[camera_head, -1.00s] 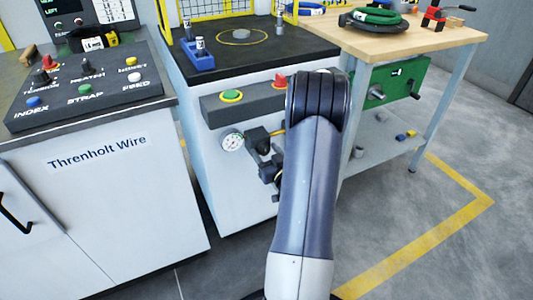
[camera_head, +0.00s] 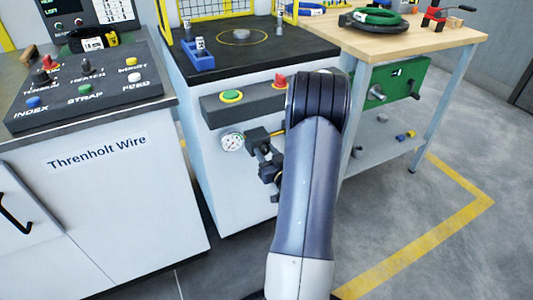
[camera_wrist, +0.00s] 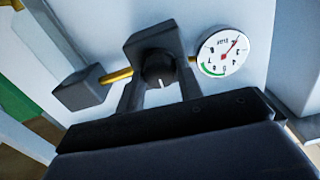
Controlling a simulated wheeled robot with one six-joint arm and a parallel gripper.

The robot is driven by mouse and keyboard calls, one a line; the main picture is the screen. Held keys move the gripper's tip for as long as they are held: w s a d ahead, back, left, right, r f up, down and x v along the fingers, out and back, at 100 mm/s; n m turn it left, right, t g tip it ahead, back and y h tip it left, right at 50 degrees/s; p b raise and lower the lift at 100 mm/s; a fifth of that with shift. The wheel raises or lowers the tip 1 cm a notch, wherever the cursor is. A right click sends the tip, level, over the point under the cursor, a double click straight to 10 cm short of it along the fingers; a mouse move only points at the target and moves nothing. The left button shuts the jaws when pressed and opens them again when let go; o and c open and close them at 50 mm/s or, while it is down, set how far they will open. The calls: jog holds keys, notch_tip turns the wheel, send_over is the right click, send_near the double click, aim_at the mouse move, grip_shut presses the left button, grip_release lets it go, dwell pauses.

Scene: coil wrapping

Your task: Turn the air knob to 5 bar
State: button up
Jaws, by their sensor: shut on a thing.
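The black air knob (camera_wrist: 159,70), with a white mark pointing toward the bottom of the wrist view, sits on the dark regulator block (camera_wrist: 150,40). My gripper (camera_wrist: 162,82) is shut on the knob, one finger on each side. The round white gauge (camera_wrist: 222,51) is right of the knob; its red needle points to the upper right and a green arc lies at its lower left. The numbers are too small to read surely. In the head view the gauge (camera_head: 232,142) is left of the regulator, and my gripper (camera_head: 266,162) is partly hidden by my arm.
A brass pipe (camera_wrist: 116,76) joins the regulator to a dark block (camera_wrist: 82,90) on the left. Above, a grey panel (camera_head: 255,98) carries a green button (camera_head: 231,96) and a red knob (camera_head: 280,82). A wooden bench (camera_head: 400,42) stands at the right.

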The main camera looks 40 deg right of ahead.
jog(key=m, duration=0.6)
jog(key=shift+d, duration=0.1)
jog(key=m+p, duration=0.1)
jog(key=m, duration=0.5)
jog(key=shift+m, duration=0.4)
jog(key=m+p, duration=0.2)
jog(key=m, duration=0.5)
jog(key=shift+f, duration=0.15)
jog(key=m+p, duration=0.1)
jog(key=m, duration=0.5)
jog(key=shift+f+p, duration=0.15)
jog(key=shift+p, duration=0.2)
jog(key=o, duration=0.9)
